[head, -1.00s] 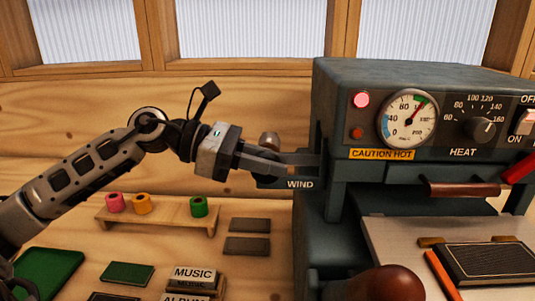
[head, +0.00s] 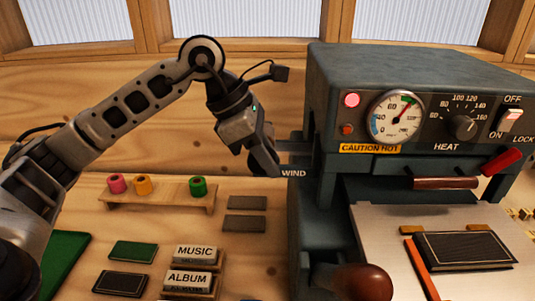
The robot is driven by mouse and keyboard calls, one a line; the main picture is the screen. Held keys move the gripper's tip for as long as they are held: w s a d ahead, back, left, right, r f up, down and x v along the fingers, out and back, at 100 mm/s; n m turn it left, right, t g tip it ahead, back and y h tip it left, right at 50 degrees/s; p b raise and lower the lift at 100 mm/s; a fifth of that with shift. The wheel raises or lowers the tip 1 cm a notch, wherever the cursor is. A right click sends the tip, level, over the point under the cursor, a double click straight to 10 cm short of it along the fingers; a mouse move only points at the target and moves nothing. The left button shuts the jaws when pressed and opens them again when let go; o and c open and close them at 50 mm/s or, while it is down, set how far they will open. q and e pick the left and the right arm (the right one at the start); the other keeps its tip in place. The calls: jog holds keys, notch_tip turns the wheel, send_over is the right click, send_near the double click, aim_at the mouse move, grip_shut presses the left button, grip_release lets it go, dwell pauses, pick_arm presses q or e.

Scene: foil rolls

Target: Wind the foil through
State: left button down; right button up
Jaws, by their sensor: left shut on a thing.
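The dark green foil press (head: 420,80) fills the right side. Its WIND label (head: 293,173) is on the left flank, beside a short grey bar (head: 290,146) that sticks out to the left. My left gripper (head: 265,165) points down at the left of this label, shut on a small part of the winder that its fingers mostly hide. Pink (head: 117,183), gold (head: 142,185) and green (head: 198,186) foil rolls sit on a wooden rack (head: 160,202). I cannot make out the foil inside the press. My right gripper is out of view.
A round brown handle knob (head: 365,282) stands at the press's front left. A dark block (head: 465,251) lies on the pale bed beside an orange strip (head: 421,269). MUSIC (head: 195,253) and ALBUM (head: 188,280) plates lie at the lower left. The gauge label reads CAUTION HOT.

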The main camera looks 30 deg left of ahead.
pick_arm(q)
jog(key=shift+y, duration=0.3)
dwell(0.4)
jog(key=c, duration=1.2)
grip_release()
jog(key=shift+c, duration=0.2)
jog(key=v, duration=1.6)
jog(key=shift+w, duration=0.2)
